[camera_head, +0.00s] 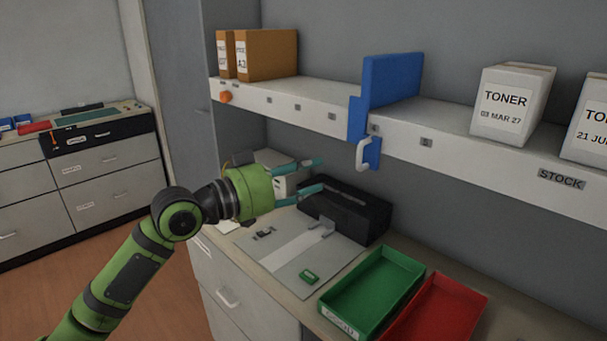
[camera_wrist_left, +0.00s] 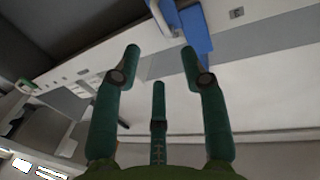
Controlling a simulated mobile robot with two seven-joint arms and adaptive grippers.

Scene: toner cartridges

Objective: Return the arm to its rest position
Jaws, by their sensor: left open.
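My left arm reaches in from the lower left of the head view. My left gripper (camera_head: 314,175) is open, with its teal fingers apart and nothing between them. It hangs in the air over the counter, in front of the black box-shaped device (camera_head: 345,208) and below the shelf. In the left wrist view the open fingers of the left gripper (camera_wrist_left: 160,65) spread with a gap between them. A blue divider (camera_wrist_left: 195,30) shows beyond the fingertips. My right gripper is in neither view.
The shelf (camera_head: 300,112) carries brown boxes (camera_head: 266,54), the blue divider (camera_head: 392,80) with a white handle (camera_head: 364,153), and white toner boxes (camera_head: 512,104). A green tray (camera_head: 372,290) and a red tray (camera_head: 436,310) stand on the counter at the front right. Drawers (camera_head: 100,185) stand at the left.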

